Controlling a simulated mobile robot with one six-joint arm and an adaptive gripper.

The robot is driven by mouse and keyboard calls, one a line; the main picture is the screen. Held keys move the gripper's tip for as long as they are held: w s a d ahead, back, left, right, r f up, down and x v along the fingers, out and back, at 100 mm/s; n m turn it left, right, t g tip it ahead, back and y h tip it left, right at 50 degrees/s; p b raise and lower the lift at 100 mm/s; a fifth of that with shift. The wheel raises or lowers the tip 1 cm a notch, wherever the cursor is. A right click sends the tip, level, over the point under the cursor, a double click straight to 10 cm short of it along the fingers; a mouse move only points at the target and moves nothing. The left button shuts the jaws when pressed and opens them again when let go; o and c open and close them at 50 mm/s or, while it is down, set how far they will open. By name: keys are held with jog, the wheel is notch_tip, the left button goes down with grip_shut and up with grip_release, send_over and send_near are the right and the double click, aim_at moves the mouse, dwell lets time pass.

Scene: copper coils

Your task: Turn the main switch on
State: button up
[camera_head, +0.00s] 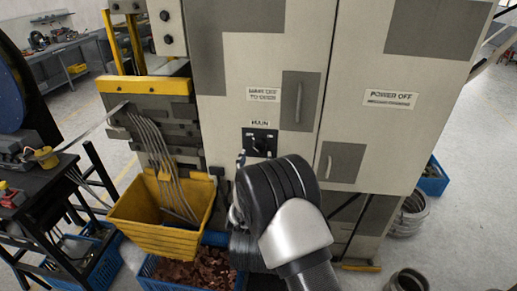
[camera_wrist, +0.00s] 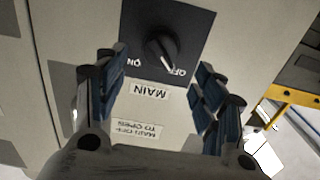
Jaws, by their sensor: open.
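The main switch (camera_wrist: 160,48) is a black rotary knob on a black square plate on the pale cabinet front. Its white pointer is turned toward the OFF mark; the ON mark is on the other side. In the head view the switch (camera_head: 260,143) sits under the MAIN label, just above my wrist. My gripper (camera_wrist: 160,72) is open, its blue-padded fingers to the left and right of the switch plate's lower part in the wrist view. Nothing is between the fingers, and they appear apart from the knob. In the head view my arm hides most of the gripper.
The cabinet (camera_head: 362,60) has a "POWER OFF" label (camera_head: 390,98) and a door handle (camera_head: 299,102). A yellow bin (camera_head: 150,238) with metal strips hangs at left. A blue crate (camera_head: 150,279) of copper pieces stands below. A black table (camera_head: 45,195) is at far left.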

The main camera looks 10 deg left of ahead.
aim_at(258, 150)
jog(key=w, duration=0.7)
jog(key=shift+w+d, duration=0.1)
jog(key=shift+d, duration=0.05)
jog(key=shift+c, duration=0.3)
jog(key=c, duration=1)
